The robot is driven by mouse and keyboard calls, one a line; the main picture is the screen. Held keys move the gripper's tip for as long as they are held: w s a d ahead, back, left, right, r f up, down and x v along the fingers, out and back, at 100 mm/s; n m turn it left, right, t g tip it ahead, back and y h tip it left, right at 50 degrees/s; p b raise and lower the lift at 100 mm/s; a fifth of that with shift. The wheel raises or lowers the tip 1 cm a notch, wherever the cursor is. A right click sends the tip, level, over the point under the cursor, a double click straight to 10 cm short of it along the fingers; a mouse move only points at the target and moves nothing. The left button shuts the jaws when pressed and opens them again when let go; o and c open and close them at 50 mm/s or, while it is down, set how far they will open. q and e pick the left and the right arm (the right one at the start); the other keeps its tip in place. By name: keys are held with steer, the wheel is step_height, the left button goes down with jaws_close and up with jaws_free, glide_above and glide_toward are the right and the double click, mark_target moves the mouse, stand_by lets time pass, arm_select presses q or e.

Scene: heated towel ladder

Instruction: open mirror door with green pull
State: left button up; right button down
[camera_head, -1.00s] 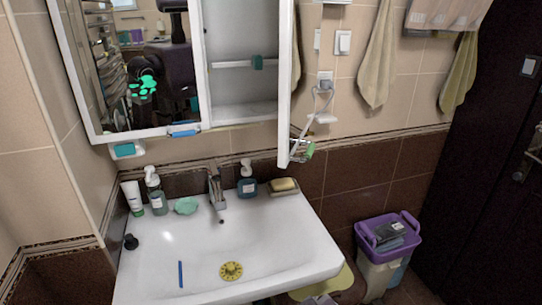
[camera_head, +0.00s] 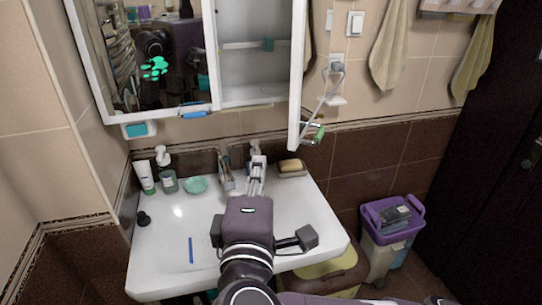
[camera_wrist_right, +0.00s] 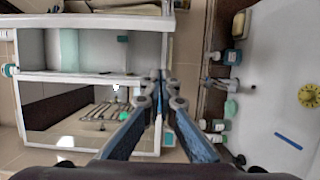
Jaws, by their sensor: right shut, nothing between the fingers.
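The white mirror cabinet (camera_head: 217,60) hangs above the sink. Its right door (camera_head: 297,80) stands swung open and is seen nearly edge-on. The green pull (camera_head: 319,133) shows at the lower end of this door, on its right side. The left mirror door (camera_head: 150,60) is closed and has a blue pull (camera_head: 194,110) at its lower edge. My right gripper (camera_head: 258,163) is shut and empty over the back of the sink, below the cabinet and left of the green pull, apart from it. Its fingers (camera_wrist_right: 160,80) meet in the right wrist view. My left gripper is not in view.
The sink (camera_head: 170,245) holds a blue stick and, at its back, bottles, a tube, a green dish and a soap dish (camera_head: 291,168). A cable and plug (camera_head: 335,75) hang on the wall right of the open door. A purple-topped bin (camera_head: 392,218) stands at right.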

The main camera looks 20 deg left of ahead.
steer(key=w+d+p, duration=0.1)
steer(key=w+p, duration=0.3)
steer(key=w, duration=0.4)
steer(key=shift+w+d, duration=0.25)
steer(key=shift+w, duration=0.1)
steer(key=shift+a, duration=0.1)
steer(key=w+d+n+g+y, duration=0.2)
steer(key=w+d+n+y, duration=0.1)
steer(key=d, duration=1.7)
steer(key=shift+w+y, duration=0.4)
steer(key=shift+y, duration=0.3)
steer(key=shift+s, duration=0.1)
